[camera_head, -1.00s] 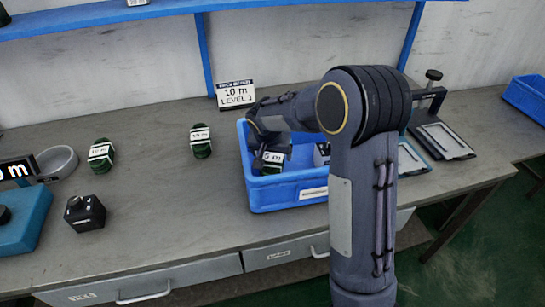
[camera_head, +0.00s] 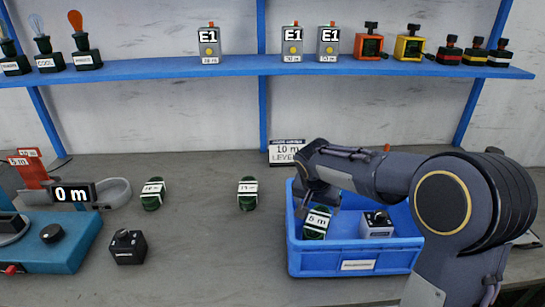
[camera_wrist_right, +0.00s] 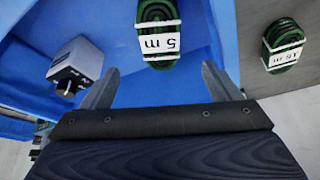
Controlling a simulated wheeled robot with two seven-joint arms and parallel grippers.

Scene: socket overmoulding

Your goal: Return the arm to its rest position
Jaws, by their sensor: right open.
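My right arm comes in from the right in the head view. Its gripper (camera_head: 308,207) is over the left part of the blue bin (camera_head: 352,258), partly hidden by its own wrist. In the right wrist view the gripper (camera_wrist_right: 160,88) has its two fingers spread wide with nothing between them. A green coil labelled 5 m (camera_head: 316,222) lies in the bin, and it shows just beyond the fingers in the wrist view (camera_wrist_right: 158,35), apart from them. My left gripper is not in view.
A grey box with a knob (camera_head: 377,225) sits in the bin. Two green coils (camera_head: 152,194) (camera_head: 247,193) and a black box (camera_head: 128,246) stand on the bench. A sign (camera_head: 287,152) stands behind the bin. A blue shelf (camera_head: 230,66) holds several devices above.

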